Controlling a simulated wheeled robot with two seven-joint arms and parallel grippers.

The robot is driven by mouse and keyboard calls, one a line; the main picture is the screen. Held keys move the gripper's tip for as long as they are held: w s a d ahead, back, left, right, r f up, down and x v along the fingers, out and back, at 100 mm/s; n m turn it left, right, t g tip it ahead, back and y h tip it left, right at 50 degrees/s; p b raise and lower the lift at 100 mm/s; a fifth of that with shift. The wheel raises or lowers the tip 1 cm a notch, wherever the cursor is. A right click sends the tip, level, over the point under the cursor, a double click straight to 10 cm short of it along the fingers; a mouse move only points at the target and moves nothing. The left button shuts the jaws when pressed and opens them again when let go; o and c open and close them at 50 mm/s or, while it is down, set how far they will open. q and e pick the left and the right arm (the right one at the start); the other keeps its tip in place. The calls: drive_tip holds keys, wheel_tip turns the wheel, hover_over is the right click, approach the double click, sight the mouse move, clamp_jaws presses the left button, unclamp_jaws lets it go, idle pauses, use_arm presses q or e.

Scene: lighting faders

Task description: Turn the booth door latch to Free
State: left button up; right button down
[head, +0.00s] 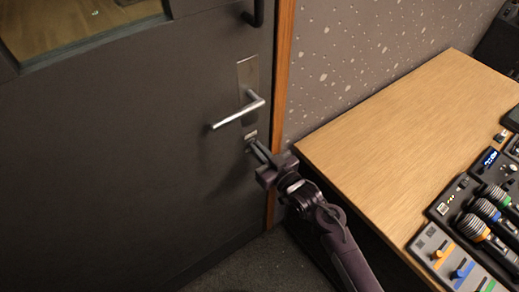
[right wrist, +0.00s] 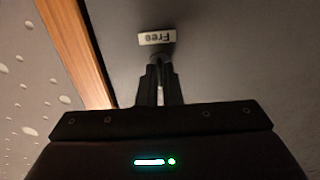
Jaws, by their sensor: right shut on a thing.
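The dark booth door (head: 120,150) fills the left of the head view. My right gripper (head: 252,147) is at the door, just below the lever handle. In the right wrist view its two fingers (right wrist: 160,72) are close together, shut on the latch, which is mostly hidden between them. A small white label reading "Free" (right wrist: 157,38) shows upside down just beyond the fingertips. The latch's exact angle cannot be told. My left gripper is in neither view.
A silver lever handle (head: 238,114) sits just above my right gripper. A wooden desk (head: 395,130) with microphones and a fader panel (head: 450,262) stands at the right. An orange wood door frame (head: 282,75) runs beside the door.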

drive_tip(key=shift+m, duration=0.3)
drive_tip(key=shift+w+d+m+p, duration=0.1)
drive_tip(key=shift+m+p, duration=1.9)
drive_tip(key=shift+m, duration=2.3)
drive_tip(key=shift+d+m+p, duration=0.1)
drive_tip(key=shift+m+p, duration=1.9)
drive_tip(key=shift+m, duration=2.3)
drive_tip(key=shift+f, duration=0.1)
drive_tip(key=c, duration=1.6)
unclamp_jaws()
